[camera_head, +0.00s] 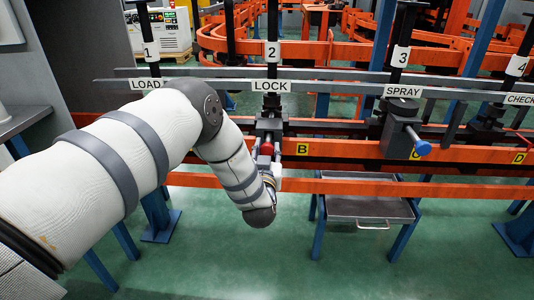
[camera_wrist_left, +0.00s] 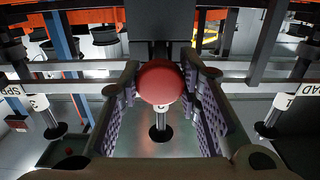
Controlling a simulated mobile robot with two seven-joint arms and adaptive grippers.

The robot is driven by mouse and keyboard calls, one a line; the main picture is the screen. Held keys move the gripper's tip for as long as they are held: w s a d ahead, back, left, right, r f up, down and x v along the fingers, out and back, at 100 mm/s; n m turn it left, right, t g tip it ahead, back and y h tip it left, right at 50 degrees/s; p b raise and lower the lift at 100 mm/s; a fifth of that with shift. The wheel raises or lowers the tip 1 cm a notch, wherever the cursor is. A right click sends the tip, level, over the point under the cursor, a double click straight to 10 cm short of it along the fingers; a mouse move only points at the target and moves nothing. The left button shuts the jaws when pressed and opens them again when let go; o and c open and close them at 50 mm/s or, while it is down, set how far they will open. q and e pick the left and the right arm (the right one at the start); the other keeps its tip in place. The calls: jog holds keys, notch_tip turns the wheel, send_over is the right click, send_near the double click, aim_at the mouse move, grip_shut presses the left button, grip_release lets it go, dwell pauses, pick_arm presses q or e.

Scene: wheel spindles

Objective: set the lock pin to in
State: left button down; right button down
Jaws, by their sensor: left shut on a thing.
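The lock pin's round red knob (camera_wrist_left: 160,82) sits between the two fingers of my left gripper (camera_wrist_left: 162,90) in the left wrist view. The pads are at its left and right sides, and the gripper is shut on it. In the head view my left arm reaches to station 2, under the LOCK sign (camera_head: 271,86). There my left gripper (camera_head: 268,152) is at the front of the dark spindle block (camera_head: 269,126), and the red knob (camera_head: 266,149) shows only in part between the fingers. The pin's shaft is hidden behind the knob. My right gripper is not in view.
To the right, the SPRAY station has a blue-ended handle (camera_head: 423,148). An orange rail (camera_head: 400,188) runs across below the stations. A grey tray table (camera_head: 370,208) stands under it. Label bars (camera_head: 330,87) cross above my gripper.

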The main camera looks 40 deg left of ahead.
pick_arm(q)
jog(key=c, duration=1.6)
grip_release()
jog(key=shift+w+a+r, duration=0.1)
jog(key=shift+r, duration=0.05)
jog(key=o, duration=0.4)
jog(key=shift+w, duration=0.1)
jog(key=shift+o, duration=0.2)
jog(key=v, duration=1.2)
